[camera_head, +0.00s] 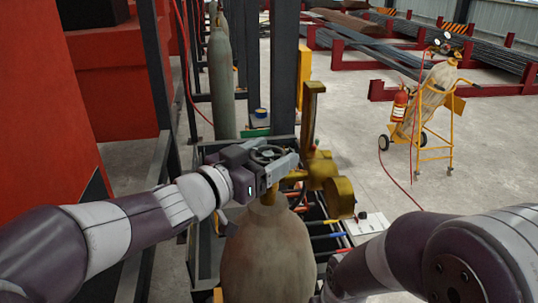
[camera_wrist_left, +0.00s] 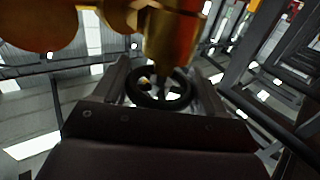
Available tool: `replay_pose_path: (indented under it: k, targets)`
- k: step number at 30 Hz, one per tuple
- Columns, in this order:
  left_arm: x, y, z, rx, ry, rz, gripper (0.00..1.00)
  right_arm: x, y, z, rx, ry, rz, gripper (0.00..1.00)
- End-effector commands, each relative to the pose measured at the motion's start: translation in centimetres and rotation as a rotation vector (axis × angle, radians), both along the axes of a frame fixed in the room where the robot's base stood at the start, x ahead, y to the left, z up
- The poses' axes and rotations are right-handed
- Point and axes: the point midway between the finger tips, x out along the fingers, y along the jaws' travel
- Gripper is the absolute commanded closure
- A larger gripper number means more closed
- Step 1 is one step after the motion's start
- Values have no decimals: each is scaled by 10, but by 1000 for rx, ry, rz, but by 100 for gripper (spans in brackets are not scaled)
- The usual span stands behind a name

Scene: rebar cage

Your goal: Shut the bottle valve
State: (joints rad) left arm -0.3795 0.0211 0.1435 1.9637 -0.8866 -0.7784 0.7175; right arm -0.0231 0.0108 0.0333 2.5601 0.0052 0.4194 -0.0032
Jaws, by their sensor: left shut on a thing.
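The bottle (camera_head: 266,255) is a large tan gas cylinder standing upright at the bottom centre of the head view. Its valve has a dark round handwheel (camera_head: 267,153), also seen in the left wrist view (camera_wrist_left: 158,101). A brass regulator (camera_head: 322,172) with round gauges sits to the right of the valve; brass parts (camera_wrist_left: 172,38) fill the top of the wrist view. My left gripper (camera_head: 280,164) reaches in from the left and is shut on the handwheel, one finger on each side of it. My right arm shows at the lower right; its gripper is out of view.
A grey cylinder (camera_head: 221,80) stands behind, near a dark post (camera_head: 284,70). Red and blue-handled tools lie in a rack right of the bottle. A yellow cart (camera_head: 419,117) with a cylinder and fire extinguisher (camera_head: 399,106) stands at right.

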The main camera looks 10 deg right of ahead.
Motion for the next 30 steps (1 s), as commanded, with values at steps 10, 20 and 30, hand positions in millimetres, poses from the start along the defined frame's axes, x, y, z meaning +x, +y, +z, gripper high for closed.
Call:
replay_pose_path:
  k: [10, 20, 30]
  targets:
    - [1, 1, 5, 0, 4, -99, 60, 0, 0, 25, 0, 0, 0, 4]
    - [1, 1, 6, 0, 4, -372, 60, 0, 0, 66, 0, 0, 0, 4]
    - [0, 0, 3, -1, 1, -641, 60, 0, 0, 90, 0, 0, 0, 4]
